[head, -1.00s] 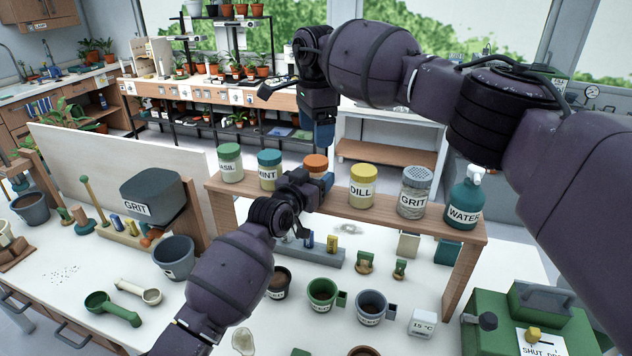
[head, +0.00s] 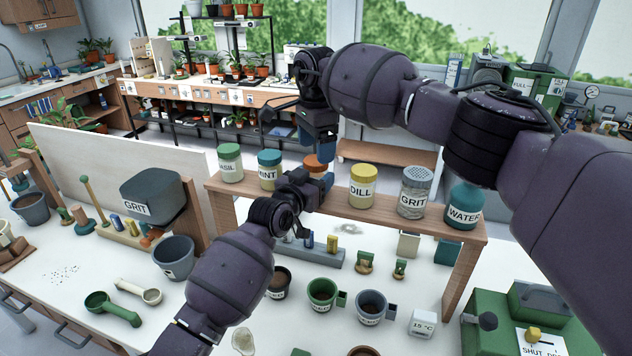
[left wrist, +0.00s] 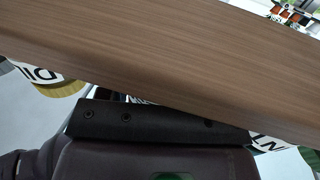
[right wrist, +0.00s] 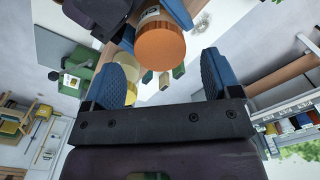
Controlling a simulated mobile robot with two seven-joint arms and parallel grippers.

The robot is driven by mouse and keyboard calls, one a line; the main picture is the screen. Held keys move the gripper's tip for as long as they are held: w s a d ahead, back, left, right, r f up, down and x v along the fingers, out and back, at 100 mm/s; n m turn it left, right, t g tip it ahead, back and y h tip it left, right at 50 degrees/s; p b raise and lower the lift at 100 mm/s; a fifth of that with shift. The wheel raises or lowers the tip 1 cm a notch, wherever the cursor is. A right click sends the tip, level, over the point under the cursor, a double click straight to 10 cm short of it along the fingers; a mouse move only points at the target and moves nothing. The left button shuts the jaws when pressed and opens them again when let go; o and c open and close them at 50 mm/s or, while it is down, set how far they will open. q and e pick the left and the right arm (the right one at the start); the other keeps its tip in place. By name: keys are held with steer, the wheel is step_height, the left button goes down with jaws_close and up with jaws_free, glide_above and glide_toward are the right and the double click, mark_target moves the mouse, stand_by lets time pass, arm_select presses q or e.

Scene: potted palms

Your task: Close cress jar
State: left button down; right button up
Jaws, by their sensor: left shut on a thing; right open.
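The jar with the orange lid (head: 316,163) stands on the wooden shelf between the MINT and DILL jars. My left gripper (head: 318,186) is shut on this jar's body from the front. My right gripper (head: 318,148) points down just above the lid, open and empty. In the right wrist view the orange lid (right wrist: 160,46) is ahead of the open blue fingers (right wrist: 166,82), apart from them.
On the shelf (head: 335,200), the MINT jar (head: 269,171) is left, the DILL jar (head: 362,187) and GRIT shaker (head: 414,193) right. The WATER bottle (head: 462,207) is at the right end, its top hidden behind my right arm. Pots and mugs stand on the table below.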

steer(key=shift+f, duration=1.55)
steer(key=shift+c, duration=0.2)
steer(key=c, duration=1)
steer(key=shift+m, duration=1.7)
steer(key=o, duration=1)
steer(key=shift+o, duration=0.2)
steer(key=shift+r, duration=2.3)
